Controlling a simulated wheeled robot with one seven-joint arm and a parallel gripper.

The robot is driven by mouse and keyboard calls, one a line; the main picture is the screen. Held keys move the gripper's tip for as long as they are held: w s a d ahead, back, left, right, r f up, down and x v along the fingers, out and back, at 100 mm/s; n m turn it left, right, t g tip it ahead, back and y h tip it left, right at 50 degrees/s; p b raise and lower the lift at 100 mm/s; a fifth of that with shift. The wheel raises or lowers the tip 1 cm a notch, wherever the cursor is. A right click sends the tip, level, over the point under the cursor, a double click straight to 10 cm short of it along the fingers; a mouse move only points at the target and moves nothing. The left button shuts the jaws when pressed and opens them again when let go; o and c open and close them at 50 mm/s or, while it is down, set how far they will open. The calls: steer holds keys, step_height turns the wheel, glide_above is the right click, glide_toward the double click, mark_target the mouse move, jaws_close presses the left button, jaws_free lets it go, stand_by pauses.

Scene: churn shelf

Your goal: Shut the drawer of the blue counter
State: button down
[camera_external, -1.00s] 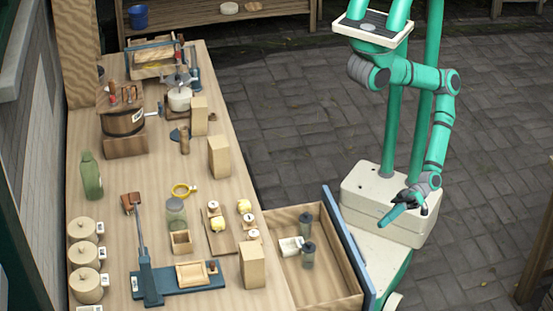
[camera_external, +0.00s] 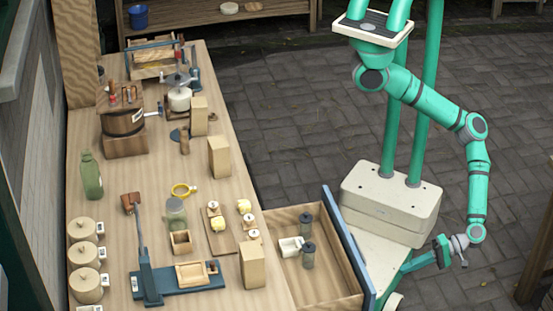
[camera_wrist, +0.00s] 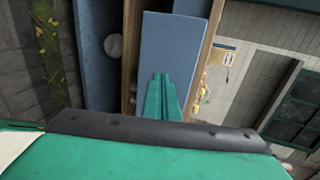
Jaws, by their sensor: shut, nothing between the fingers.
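The drawer (camera_external: 335,280) stands open, pulled out to the right from under the wooden counter top in the external view. Its blue front panel (camera_external: 348,245) faces my base. Inside are a white cup-like container (camera_external: 290,246) and two dark-lidded jars (camera_external: 308,257). My gripper (camera_external: 408,266) is low, to the right of the drawer front and apart from it in the picture. In the wrist view my gripper (camera_wrist: 160,76) is shut and empty, its teal fingers pointing at a blue panel (camera_wrist: 175,40), seemingly the drawer front. Whether they touch it, I cannot tell.
The counter top (camera_external: 130,205) carries several items: wooden blocks, a green bottle (camera_external: 91,176), lidded pots and a blue press (camera_external: 150,285). My base stands close by the drawer front. Paved floor (camera_external: 290,130) is clear behind and right.

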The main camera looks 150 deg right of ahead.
steer(key=r+x, duration=0.1)
steer(key=x, duration=1.1)
steer(key=shift+w+d, duration=0.2)
steer(key=shift+w+d, duration=0.1)
steer(key=w+d, duration=1.9)
steer(key=d, duration=0.1)
steer(key=shift+w, duration=0.4)
steer(key=shift+w+d, duration=0.2)
steer(key=shift+d, duration=0.05)
steer(key=shift+w+d+r, duration=0.1)
